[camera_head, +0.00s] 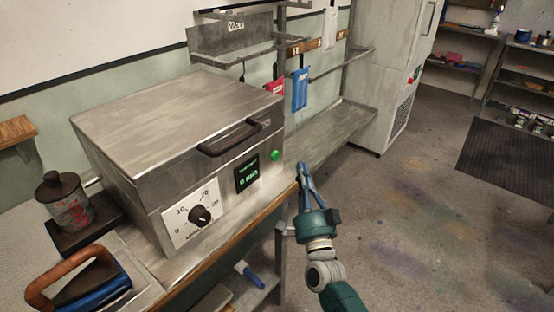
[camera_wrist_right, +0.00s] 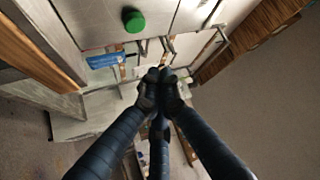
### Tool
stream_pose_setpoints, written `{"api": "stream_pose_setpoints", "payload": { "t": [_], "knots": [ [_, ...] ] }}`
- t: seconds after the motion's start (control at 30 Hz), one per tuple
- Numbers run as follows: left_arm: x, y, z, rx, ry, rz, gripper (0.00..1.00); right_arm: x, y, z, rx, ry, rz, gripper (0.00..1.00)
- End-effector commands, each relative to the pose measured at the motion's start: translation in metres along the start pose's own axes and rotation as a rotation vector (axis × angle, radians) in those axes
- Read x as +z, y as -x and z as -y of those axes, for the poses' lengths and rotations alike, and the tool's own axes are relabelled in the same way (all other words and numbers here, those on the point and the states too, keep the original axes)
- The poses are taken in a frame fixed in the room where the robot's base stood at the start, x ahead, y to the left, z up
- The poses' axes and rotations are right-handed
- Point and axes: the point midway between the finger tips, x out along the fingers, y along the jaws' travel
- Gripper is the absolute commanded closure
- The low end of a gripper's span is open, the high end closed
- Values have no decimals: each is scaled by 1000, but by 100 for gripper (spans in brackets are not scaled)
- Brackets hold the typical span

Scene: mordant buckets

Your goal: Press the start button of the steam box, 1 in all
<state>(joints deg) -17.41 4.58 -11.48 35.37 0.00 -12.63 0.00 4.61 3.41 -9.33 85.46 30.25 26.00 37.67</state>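The steam box (camera_head: 150,140) is a grey metal box with a dark lid handle on the bench at the left of the head view. Its front has a dial (camera_head: 199,215) and a small display (camera_head: 247,172) with green text that looks like "0 min". The round green start button (camera_head: 275,155) sits right of the display; it also shows near the top of the right wrist view (camera_wrist_right: 134,21). My right gripper (camera_head: 303,170) is in front and to the right of the button, apart from it. Its fingertips meet with nothing between them (camera_wrist_right: 160,76). My left gripper is not in view.
A rusty tin (camera_head: 66,205) and a wooden-handled tool (camera_head: 75,280) stand left of the box. Red (camera_head: 274,88) and blue (camera_head: 300,90) items hang behind the bench. The bench top (camera_head: 335,130) right of the box is clear. A tall grey cabinet (camera_head: 390,70) stands beyond.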

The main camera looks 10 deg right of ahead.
Motion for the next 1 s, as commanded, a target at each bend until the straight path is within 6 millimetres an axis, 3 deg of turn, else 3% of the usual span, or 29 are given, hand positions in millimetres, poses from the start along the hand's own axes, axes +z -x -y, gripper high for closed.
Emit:
{"api": "stream_pose_setpoints", "payload": {
  "t": [0.2,0.4,1.0],
  "knots": [
    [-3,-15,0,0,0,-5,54,24,-21,-2,0,-3,0,100],
    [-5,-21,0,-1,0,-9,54,35,-34,-1,-1,-1,-1,100],
    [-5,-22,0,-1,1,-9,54,39,-37,0,1,1,1,100]
  ]
}}
